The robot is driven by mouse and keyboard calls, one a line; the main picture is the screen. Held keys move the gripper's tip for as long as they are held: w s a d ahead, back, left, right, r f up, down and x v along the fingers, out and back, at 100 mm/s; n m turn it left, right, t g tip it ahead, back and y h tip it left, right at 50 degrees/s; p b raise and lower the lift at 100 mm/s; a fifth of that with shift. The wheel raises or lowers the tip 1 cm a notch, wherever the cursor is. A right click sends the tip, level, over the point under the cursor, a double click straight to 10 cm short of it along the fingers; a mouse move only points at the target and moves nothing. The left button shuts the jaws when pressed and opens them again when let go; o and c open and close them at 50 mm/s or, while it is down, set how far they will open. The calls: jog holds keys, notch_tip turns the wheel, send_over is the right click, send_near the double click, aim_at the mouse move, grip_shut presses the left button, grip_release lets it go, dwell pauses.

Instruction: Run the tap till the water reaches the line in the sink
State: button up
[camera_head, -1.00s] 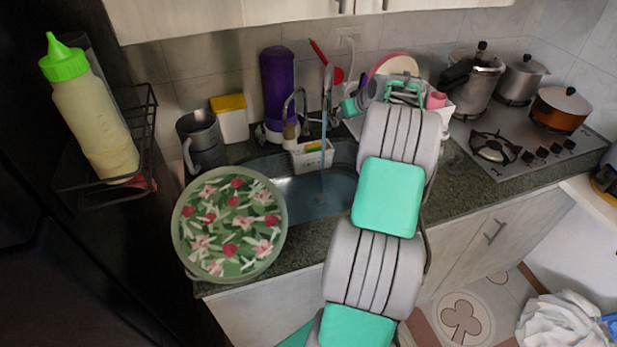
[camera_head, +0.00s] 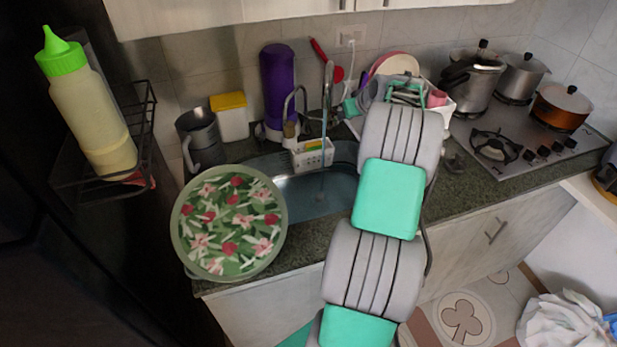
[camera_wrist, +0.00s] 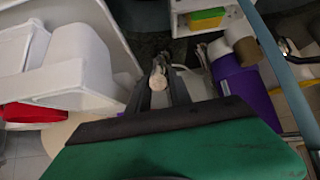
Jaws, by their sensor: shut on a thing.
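The tap (camera_head: 328,80) stands behind the sink (camera_head: 285,185), and a thin stream of water (camera_head: 323,150) falls from it. Bluish water (camera_head: 315,198) lies in the basin; I cannot make out a line on its wall. In the wrist view, my gripper (camera_wrist: 160,85) is shut on a small pale, round-ended piece, seemingly the tap handle (camera_wrist: 159,84).
A white caddy (camera_head: 312,155) sits at the sink's back edge. A purple bottle (camera_head: 278,85), a grey jug (camera_head: 200,140) and a yellow-lidded container (camera_head: 230,118) stand left of the tap. A floral round container (camera_head: 230,222) covers the front left counter. A dish rack (camera_head: 440,105) stands right.

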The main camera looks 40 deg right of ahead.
jog(key=shift+s+a+f+b, duration=0.1)
jog(key=shift+s+f+b, duration=0.25)
jog(key=shift+f, duration=0.4)
jog(key=shift+s+f, duration=0.1)
jog(key=shift+s+f+b, duration=0.2)
jog(key=shift+f+b, duration=0.35)
jog(key=shift+b, duration=0.1)
jog(key=o, duration=1.1)
jog(key=shift+r, duration=0.1)
jog(key=shift+c, duration=0.2)
jog(key=shift+r, duration=0.1)
jog(key=v, duration=0.7)
jog(key=shift+p, duration=0.4)
